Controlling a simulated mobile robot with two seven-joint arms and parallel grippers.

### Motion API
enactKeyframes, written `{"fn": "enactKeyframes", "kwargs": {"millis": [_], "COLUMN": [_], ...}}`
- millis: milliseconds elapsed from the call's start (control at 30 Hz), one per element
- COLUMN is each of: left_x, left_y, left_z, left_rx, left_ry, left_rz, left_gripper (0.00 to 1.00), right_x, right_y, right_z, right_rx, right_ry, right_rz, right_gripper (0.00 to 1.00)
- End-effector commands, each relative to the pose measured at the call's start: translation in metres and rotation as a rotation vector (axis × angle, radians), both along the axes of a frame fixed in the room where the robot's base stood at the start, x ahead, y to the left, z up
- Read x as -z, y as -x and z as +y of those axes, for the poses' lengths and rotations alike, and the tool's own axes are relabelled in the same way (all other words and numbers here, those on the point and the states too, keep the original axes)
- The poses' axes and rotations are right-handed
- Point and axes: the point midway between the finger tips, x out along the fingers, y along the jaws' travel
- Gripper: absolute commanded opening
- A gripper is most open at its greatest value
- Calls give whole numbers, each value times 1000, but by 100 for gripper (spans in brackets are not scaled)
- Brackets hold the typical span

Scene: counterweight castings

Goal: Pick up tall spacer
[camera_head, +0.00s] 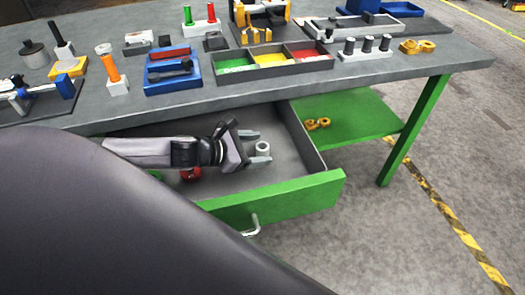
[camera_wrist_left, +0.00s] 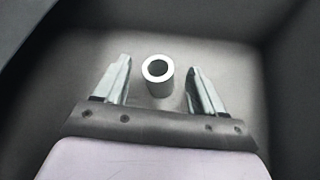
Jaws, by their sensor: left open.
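The tall spacer (camera_head: 263,148) is a pale grey hollow cylinder standing upright in the open drawer (camera_head: 290,201). It also shows in the left wrist view (camera_wrist_left: 158,78), with its dark bore facing the camera. My left gripper (camera_head: 259,148) is open inside the drawer, its fingers pointing right in the head view. In the wrist view the left gripper (camera_wrist_left: 160,80) has one finger on each side of the spacer, with a gap to both. I cannot tell the fingertips' exact height against it. My right gripper is not in view.
A red part (camera_head: 190,175) lies in the drawer under my left arm. The drawer walls (camera_head: 303,135) stand close around the gripper. The grey worktop (camera_head: 250,95) above holds trays and fixtures. A green shelf (camera_head: 350,118) with yellow parts (camera_head: 317,124) lies to the right.

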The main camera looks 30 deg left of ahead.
Motion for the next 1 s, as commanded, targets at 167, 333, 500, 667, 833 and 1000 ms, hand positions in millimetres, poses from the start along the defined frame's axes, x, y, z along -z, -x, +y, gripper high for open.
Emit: {"fn": "enactKeyframes", "kwargs": {"millis": [167, 333, 500, 667, 833, 1000], "left_x": [0, 0, 0, 1, -4, -24], "left_y": [0, 0, 0, 0, 0, -1], "left_z": [0, 0, 0, 0, 0, 0], "left_rx": [0, -1, 0, -1, 0, 0], "left_ry": [1, 0, 1, 0, 0, -1], "left_rz": [0, 1, 0, 1, 0, -2], "left_gripper": [70, 21, 1, 1, 1, 1], "right_x": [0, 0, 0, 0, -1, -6], "right_y": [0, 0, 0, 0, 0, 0], "right_z": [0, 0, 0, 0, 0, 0], "right_rx": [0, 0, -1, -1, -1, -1], "right_ry": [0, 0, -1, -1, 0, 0], "right_rz": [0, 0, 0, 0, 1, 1], "right_gripper": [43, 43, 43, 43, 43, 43]}}
